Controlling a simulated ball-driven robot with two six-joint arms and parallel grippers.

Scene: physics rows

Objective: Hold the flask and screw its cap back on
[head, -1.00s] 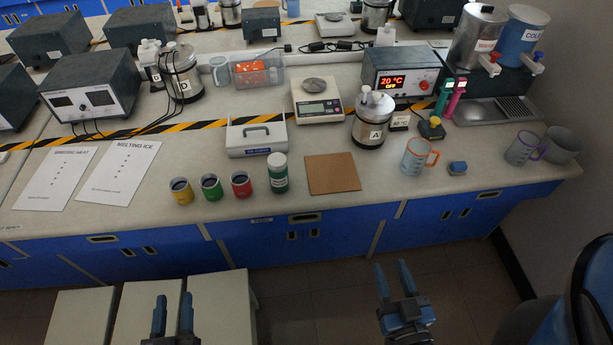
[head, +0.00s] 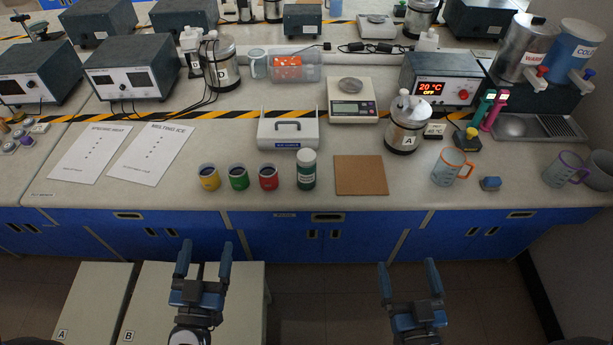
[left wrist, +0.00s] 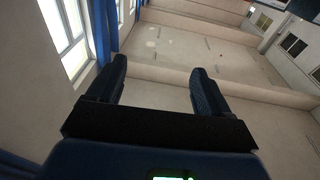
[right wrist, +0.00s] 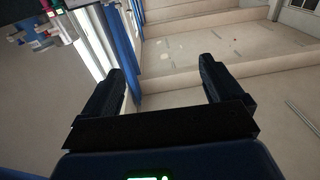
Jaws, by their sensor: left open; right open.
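A dark green flask-like container (head: 306,172) with a white label and a pale top stands upright near the front of the bench. Whether that pale top is a cap is too small to tell. I make out no separate loose cap. My left gripper (head: 204,258) is open and empty in front of the bench, lower left of the container; its fingers also show in the left wrist view (left wrist: 158,85). My right gripper (head: 410,275) is open and empty in front of the bench, lower right of it; its fingers also show in the right wrist view (right wrist: 168,85).
Yellow (head: 208,178), green (head: 239,178) and red (head: 269,178) cups stand left of the container. A brown square mat (head: 361,175) lies right of it. Behind are a white handled box (head: 288,134), a scale (head: 353,108) and a metal vessel (head: 405,135). Mugs stand further right.

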